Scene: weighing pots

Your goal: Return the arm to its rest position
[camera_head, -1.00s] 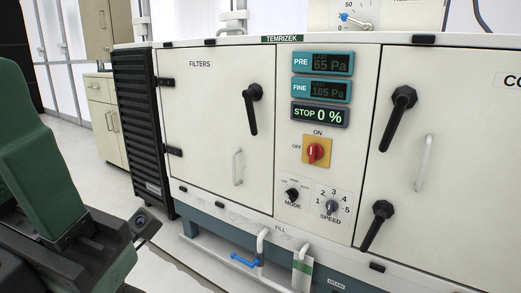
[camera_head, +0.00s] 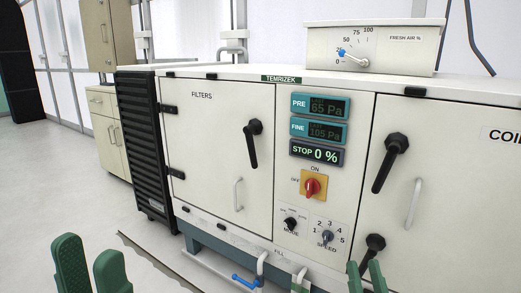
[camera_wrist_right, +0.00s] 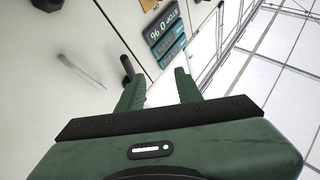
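My left gripper (camera_head: 90,258) shows at the bottom left of the head view. Its two green fingers stand apart with nothing between them. My right gripper (camera_head: 366,274) shows only as green fingertips at the bottom edge, in front of the cabinet's lower right part. In the right wrist view, the right gripper (camera_wrist_right: 160,82) has its two green fingers spread, with nothing between them. The white cabinet (camera_head: 222,150) is beyond both grippers. Most of both arms is out of view.
The cabinet carries black handles (camera_head: 252,142), a red switch (camera_head: 313,187), a speed knob (camera_head: 327,237) and a display reading STOP 0 % (camera_head: 316,154). A blue-handled valve (camera_head: 245,281) is low in front. A fresh-air dial box (camera_head: 374,47) stands on top. Floor at left is clear.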

